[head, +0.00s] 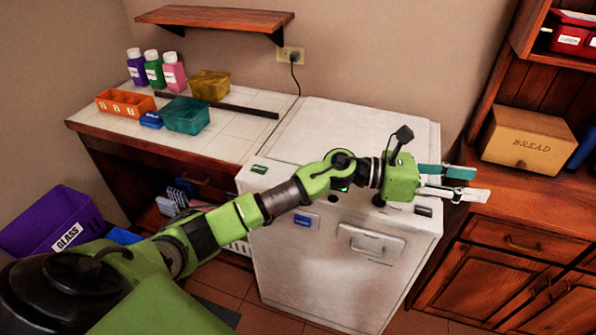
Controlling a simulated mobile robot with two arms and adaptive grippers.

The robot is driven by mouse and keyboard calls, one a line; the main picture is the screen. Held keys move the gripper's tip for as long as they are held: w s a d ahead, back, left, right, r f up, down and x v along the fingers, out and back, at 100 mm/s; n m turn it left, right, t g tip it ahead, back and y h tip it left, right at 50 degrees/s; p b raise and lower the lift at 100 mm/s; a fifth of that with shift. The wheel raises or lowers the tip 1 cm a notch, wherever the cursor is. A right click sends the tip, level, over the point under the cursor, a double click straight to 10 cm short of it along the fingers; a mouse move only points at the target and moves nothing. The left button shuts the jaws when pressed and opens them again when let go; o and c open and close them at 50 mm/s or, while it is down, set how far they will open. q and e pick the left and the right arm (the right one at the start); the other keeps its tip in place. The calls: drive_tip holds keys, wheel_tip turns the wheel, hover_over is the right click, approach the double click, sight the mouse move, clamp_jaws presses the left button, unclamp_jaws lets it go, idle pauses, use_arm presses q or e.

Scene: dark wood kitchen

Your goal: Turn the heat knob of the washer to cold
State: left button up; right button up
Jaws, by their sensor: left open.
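The white washer (300,270) stands in the middle, against the wall. Its front has a handled drawer or door panel (370,243), a blue label (305,221) and a small dark panel (423,211) near the right edge. My left arm reaches across the washer's upper front and hides part of its controls. A dark round part just under the gripper's wrist may be a knob; its setting cannot be read. My left gripper (477,183) is open and empty, its fingers pointing right, past the washer's right edge. My right gripper is not in view.
A tiled counter (240,128) with bottles and plastic bins is left of the washer. A wooden cabinet with a bread box (527,140) is close on the right. A purple glass bin (55,220) sits at lower left. The washer's top is clear.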

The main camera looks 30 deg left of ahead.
use_arm(q)
drive_tip(key=w+a+f+m+g+y, duration=0.1)
drive_tip(key=a+f+m+g+y, duration=0.3)
drive_tip(key=a, duration=0.5)
drive_tip(key=w+a+f+m+g+y, duration=0.1)
drive_tip(key=a+f+m+y, duration=0.2)
drive_tip(key=a+m+y, duration=0.45)
drive_tip(key=s+a+r+n+g+y, duration=0.1)
drive_tip(key=s+a+r+y, duration=0.1)
drive_tip(key=a, duration=0.9)
drive_tip(key=s+a+r+n+g+y, duration=0.1)
drive_tip(key=s+a+r+g+y, duration=0.15)
drive_tip(key=a, duration=0.95)
drive_tip(key=shift+m+t, duration=0.35)
drive_tip(key=shift+t, duration=0.1)
drive_tip(key=f+p, duration=0.1)
drive_tip(key=f, duration=0.3)
drive_tip(key=f+p, duration=0.1)
drive_tip(key=f, duration=0.3)
drive_tip(key=w+f+p, duration=0.1)
drive_tip(key=f, duration=0.3)
drive_tip(key=shift+d, duration=0.4)
drive_tip(key=shift+w+f+p, duration=0.1)
drive_tip(key=shift+f+p, duration=0.25)
drive_tip(key=shift+f, duration=0.3)
drive_tip(key=c, duration=1.1)
